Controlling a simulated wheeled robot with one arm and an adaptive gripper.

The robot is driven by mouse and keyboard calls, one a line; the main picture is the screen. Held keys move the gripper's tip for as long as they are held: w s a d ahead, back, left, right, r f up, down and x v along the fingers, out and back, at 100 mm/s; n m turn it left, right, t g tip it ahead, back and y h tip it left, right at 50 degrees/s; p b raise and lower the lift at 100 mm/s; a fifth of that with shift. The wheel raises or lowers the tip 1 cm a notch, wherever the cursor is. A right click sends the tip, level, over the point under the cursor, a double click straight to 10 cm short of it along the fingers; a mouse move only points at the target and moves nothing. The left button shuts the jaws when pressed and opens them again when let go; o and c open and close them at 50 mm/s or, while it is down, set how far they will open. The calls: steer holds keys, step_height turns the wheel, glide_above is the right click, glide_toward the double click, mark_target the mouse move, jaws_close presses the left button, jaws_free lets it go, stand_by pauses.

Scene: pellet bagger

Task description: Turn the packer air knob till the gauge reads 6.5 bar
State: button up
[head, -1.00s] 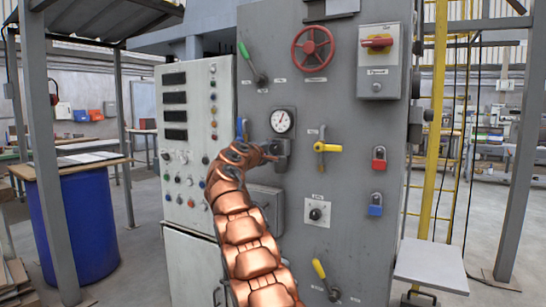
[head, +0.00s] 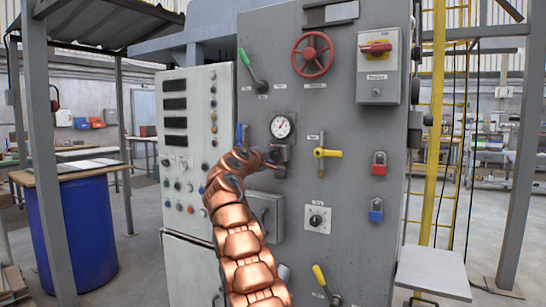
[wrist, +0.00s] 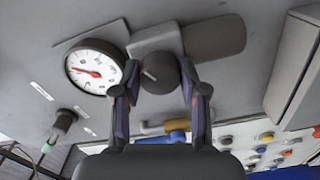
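The packer air knob (wrist: 158,74) is a dark round knob with a pale mark. It sits on a grey fitting beside the gauge in the wrist view. My gripper (wrist: 160,80) has one finger on each side of it, and the fingertips appear to press on its sides. In the head view my gripper (head: 272,165) is at the fitting just below the gauge, and my arm hides part of it. The gauge (head: 281,126) is a white round dial; it also shows in the wrist view (wrist: 94,67) with a red needle. The numbers are too small to read.
A yellow lever (head: 326,152) is right of the gauge, and a blue handle (head: 241,134) is close on its left. A red handwheel (head: 312,54) and a green lever (head: 248,64) are above. A small dial (head: 316,219) is below. A side shelf (head: 432,273) sticks out at lower right.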

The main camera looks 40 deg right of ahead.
mark_target(273, 155)
steer(key=o, duration=0.5)
steer(key=shift+c, duration=0.2)
steer(key=shift+a, duration=0.1)
steer(key=shift+s+a+r, duration=0.1)
steer(key=shift+a+r, duration=0.15)
steer(key=shift+a, duration=0.1)
steer(key=shift+f+v, duration=0.25)
steer(key=shift+v, duration=0.95)
steer(key=v, duration=0.8)
steer(key=shift+a, duration=0.3)
steer(key=shift+s, duration=0.15)
